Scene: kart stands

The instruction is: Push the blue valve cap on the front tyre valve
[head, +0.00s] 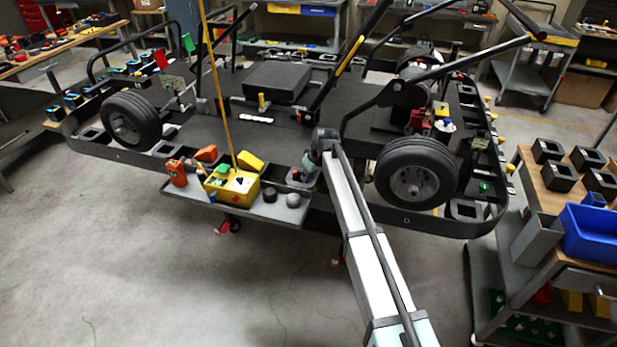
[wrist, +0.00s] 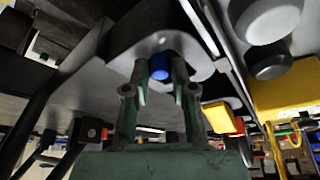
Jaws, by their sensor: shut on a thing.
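In the wrist view the blue valve cap (wrist: 161,65) sits between the fingertips of my gripper (wrist: 159,72), which is shut on it. Right behind the cap is a dark block with a rounded grey face; I cannot tell whether the cap still touches it. In the head view my gripper (head: 303,172) is low at the right end of the grey tray (head: 262,211), and the cap cannot be made out there. A black tyre with a grey hub (head: 415,174) is to the right of my gripper. Another tyre (head: 130,121) is at the left. No valve stem can be made out.
The tray holds a yellow box (head: 232,186), an orange-red container (head: 176,173) and dark round knobs (head: 269,194). A thin yellow pole rises from the yellow box. A cart with a blue bin (head: 590,232) stands at the right.

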